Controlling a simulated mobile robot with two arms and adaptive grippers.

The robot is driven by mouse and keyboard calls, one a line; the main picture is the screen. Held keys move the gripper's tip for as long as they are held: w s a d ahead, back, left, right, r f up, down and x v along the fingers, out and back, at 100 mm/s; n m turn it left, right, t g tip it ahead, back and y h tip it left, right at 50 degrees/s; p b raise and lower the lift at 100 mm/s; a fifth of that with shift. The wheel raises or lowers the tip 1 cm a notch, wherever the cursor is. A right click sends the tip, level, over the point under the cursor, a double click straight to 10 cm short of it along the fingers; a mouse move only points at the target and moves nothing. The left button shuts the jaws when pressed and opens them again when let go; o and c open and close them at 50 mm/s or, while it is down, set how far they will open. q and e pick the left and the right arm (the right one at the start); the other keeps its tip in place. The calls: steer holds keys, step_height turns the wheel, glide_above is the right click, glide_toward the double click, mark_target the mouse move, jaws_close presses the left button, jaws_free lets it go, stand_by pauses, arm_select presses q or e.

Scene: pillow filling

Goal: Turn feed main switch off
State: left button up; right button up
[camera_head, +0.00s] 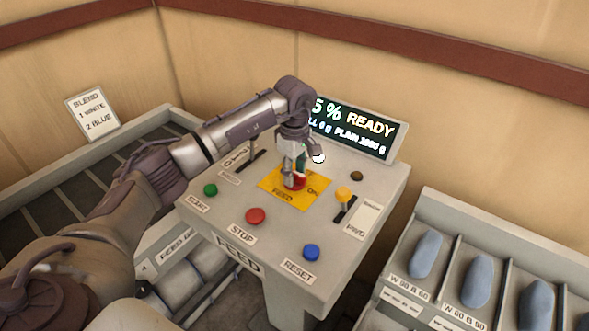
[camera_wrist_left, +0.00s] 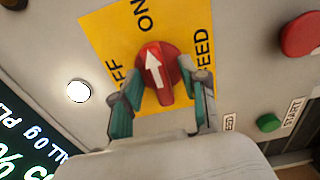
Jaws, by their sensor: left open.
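The feed main switch is a red rotary knob with a white arrow (camera_wrist_left: 155,70) on a yellow plate (camera_wrist_left: 108,38) marked ON, OFF and FEED. In the left wrist view its arrow points up toward the ON label. The red knob also shows in the head view (camera_head: 291,184), partly hidden by my gripper. My left gripper (camera_wrist_left: 165,98) is open, with one green-padded finger on each side of the knob's lower part. I cannot tell whether the fingers touch it. In the head view this gripper (camera_head: 297,170) reaches down over the yellow plate. My right gripper is not in view.
On the feed panel are a green START button (camera_head: 210,190), a red STOP button (camera_head: 256,216), a blue RESET button (camera_head: 311,252) and a yellow-knobbed lever (camera_head: 343,194). A lit display (camera_head: 355,128) reading READY stands behind. Bins with blue-grey pieces (camera_head: 426,254) are at right.

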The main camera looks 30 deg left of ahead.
arm_select(q)
jaws_close()
steer(key=shift+n, duration=0.3)
steer(key=n+b, duration=0.2)
steer(key=n, duration=0.1)
steer(key=shift+f+n, duration=0.1)
steer(key=shift+n, duration=0.3)
steer(key=n+b, duration=0.1)
steer(key=n, duration=0.3)
steer(key=n+b, duration=0.1)
steer(key=n, duration=0.4)
steer(key=shift+n+b, duration=0.4)
steer(key=shift+n, duration=1.8)
